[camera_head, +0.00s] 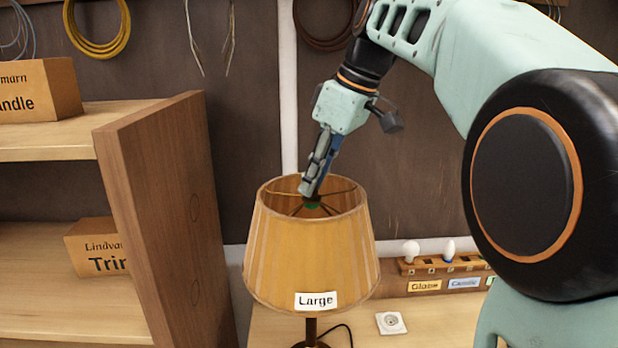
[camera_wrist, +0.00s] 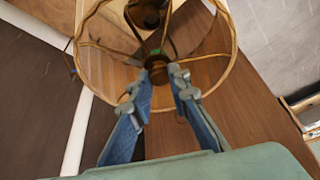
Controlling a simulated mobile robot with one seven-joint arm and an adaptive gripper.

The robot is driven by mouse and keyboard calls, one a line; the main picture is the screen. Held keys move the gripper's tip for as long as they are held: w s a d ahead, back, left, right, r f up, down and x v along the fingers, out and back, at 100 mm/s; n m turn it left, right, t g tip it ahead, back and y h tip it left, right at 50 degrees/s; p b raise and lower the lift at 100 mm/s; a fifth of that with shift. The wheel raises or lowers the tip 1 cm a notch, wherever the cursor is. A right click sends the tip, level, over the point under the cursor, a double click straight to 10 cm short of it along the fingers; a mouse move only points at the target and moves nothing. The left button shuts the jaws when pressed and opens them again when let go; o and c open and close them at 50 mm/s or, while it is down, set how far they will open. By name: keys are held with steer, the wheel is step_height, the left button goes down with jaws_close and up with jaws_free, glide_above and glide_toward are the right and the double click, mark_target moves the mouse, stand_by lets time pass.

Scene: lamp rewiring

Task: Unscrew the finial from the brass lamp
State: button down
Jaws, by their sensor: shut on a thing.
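The lamp wears a tan pleated shade (camera_head: 310,255) with a "Large" label on its front. Its dark stem (camera_head: 311,330) shows below, and the base is mostly out of frame. My gripper (camera_head: 310,194) reaches down into the open top of the shade from above, tilted. In the wrist view its two blue-padded fingers (camera_wrist: 159,78) close around the small dark finial (camera_wrist: 157,66) at the hub of the shade's spokes. A green part (camera_head: 312,205) sits just under the fingertips, and it also shows in the wrist view (camera_wrist: 155,52). The fingers largely hide the finial in the head view.
A wooden shelf unit (camera_head: 165,215) with labelled boxes stands close on the left. A wooden rack (camera_head: 440,268) with bulbs stands at the back right. A white socket plate (camera_head: 391,323) and a dark cord (camera_head: 345,328) lie on the bench. Coiled cables hang on the wall.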

steer(key=shift+n, duration=0.4)
steer(key=n+g, duration=0.1)
steer(key=n, duration=0.3)
steer(key=shift+w+g+y, duration=0.2)
steer(key=shift+g+y, duration=0.2)
steer(key=n+g, duration=0.1)
steer(key=n, duration=0.3)
steer(key=c, duration=1.7)
jaws_free()
steer(key=shift+c, duration=0.2)
